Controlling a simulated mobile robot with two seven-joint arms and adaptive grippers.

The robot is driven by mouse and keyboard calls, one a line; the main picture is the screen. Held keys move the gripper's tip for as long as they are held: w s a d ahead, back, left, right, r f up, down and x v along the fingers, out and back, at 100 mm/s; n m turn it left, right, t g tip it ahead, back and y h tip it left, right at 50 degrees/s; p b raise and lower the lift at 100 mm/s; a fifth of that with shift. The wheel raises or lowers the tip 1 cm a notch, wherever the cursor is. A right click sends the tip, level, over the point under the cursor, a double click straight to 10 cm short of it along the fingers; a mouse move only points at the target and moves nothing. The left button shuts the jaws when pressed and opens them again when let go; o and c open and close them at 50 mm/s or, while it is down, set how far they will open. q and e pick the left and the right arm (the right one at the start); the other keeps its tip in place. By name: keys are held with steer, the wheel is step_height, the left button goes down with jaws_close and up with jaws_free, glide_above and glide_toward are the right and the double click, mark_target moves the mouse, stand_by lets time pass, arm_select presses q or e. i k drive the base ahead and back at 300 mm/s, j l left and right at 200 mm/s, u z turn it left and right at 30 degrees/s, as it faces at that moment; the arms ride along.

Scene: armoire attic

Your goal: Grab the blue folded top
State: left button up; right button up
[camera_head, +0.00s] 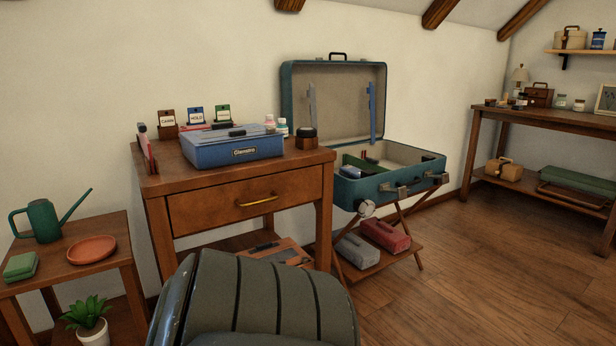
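I cannot make out a blue folded top for certain. An open teal suitcase (425,172) stands on a folding rack right of the wooden desk, with its lid up against the wall. A green item (360,164) lies in its left part, and a small blue patch shows beside it; the front wall hides much of the inside. A blue lidded box (232,150) with a label sits on the desk. Neither of my grippers is in view.
The desk (222,202) has a closed drawer and small bottles on top. A dark ribbed shape (258,300) fills the bottom centre. A low side table (70,262) stands left, a workbench (545,115) at the back right. The wooden floor (480,275) between is clear.

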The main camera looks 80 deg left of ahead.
mark_target(349, 172)
steer(key=u, duration=2.25)
steer(key=i+l, duration=0.2)
steer(key=i, duration=0.2)
steer(key=i+l, duration=0.2)
steer(key=i, duration=0.25)
steer(key=l+z, duration=0.05)
